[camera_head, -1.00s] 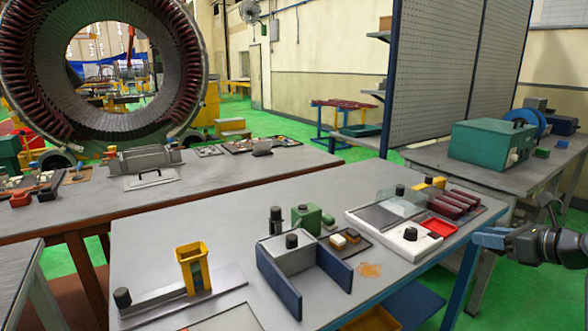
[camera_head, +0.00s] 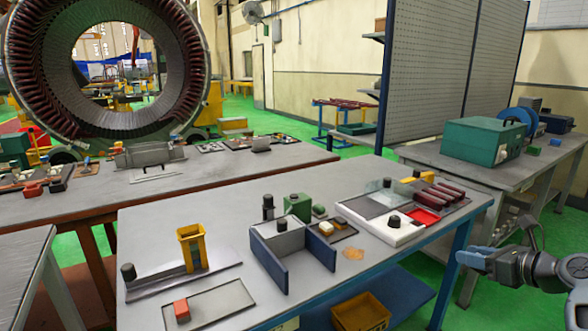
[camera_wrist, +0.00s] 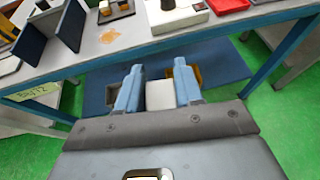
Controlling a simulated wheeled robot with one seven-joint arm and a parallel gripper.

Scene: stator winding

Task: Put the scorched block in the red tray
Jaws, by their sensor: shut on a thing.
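My gripper (camera_head: 464,258) is at the right in the head view, in front of the table's right end and apart from it. In the wrist view my gripper (camera_wrist: 158,74) is shut on a pale, cream-white block (camera_wrist: 160,96) between its blue-grey fingers. I cannot make out scorch marks on the side that shows. The block cannot be made out in the head view. The small red tray (camera_head: 427,216) lies at the right end of the table, beside a white fixture with a black knob. A part of the red tray (camera_wrist: 227,5) shows at the wrist view's top edge.
The table edge (camera_wrist: 200,30) lies between my gripper and the tray. A yellow bin (camera_head: 361,312) stands on the blue lower shelf. A dark tray (camera_head: 345,231) holds small blocks. Dark red bars (camera_head: 440,192) lie behind the red tray. A red block (camera_head: 181,310) sits front left.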

